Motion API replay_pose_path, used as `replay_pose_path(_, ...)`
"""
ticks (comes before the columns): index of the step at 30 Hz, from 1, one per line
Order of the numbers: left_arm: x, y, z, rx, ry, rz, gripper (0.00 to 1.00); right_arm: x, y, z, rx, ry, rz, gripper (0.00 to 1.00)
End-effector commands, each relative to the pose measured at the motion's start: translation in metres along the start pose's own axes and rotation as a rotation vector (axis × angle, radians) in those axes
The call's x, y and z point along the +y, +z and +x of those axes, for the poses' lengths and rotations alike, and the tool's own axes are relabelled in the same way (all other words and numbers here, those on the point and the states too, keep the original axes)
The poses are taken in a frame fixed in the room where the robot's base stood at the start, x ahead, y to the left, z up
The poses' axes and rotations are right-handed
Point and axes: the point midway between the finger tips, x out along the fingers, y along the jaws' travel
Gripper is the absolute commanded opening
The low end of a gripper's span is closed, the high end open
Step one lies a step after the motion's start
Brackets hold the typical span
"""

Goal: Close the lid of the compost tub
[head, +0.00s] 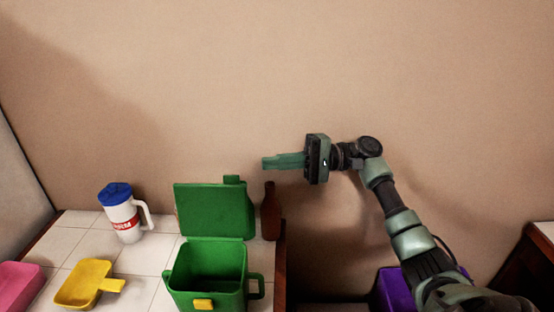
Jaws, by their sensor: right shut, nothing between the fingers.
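The green compost tub (183,285) stands on the tiled counter near its right end. Its green lid (213,208) is open and stands upright at the back of the tub. A yellow latch (203,304) is on the tub's front, and a handle is on its right side. My right gripper (265,162) is shut and empty. It points left, above and to the right of the lid, apart from it. My left gripper is not in view.
A brown bottle (270,213) stands just right of the lid. A white jug with a blue top (122,214), a yellow scoop (85,285) and a pink container (18,284) are on the left. A purple bin (392,289) is below my right arm.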

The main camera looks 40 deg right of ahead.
Motion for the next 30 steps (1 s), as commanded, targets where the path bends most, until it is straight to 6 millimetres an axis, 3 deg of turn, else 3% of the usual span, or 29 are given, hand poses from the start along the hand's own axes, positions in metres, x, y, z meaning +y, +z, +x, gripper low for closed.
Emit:
replay_pose_path(3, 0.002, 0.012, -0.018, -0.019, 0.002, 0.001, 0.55, -0.005, 0.002, 0.029, -0.003, -0.002, 0.000, 0.00)
replay_pose_path(8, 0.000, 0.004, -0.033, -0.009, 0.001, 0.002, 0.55, -0.005, 0.002, 0.062, -0.002, -0.001, 0.001, 0.00)
replay_pose_path(15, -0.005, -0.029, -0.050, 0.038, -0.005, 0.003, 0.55, -0.001, 0.031, 0.067, 0.001, 0.002, 0.002, 0.00)
replay_pose_path(30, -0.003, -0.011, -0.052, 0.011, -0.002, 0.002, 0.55, 0.001, 0.039, 0.069, 0.000, 0.001, -0.001, 0.00)
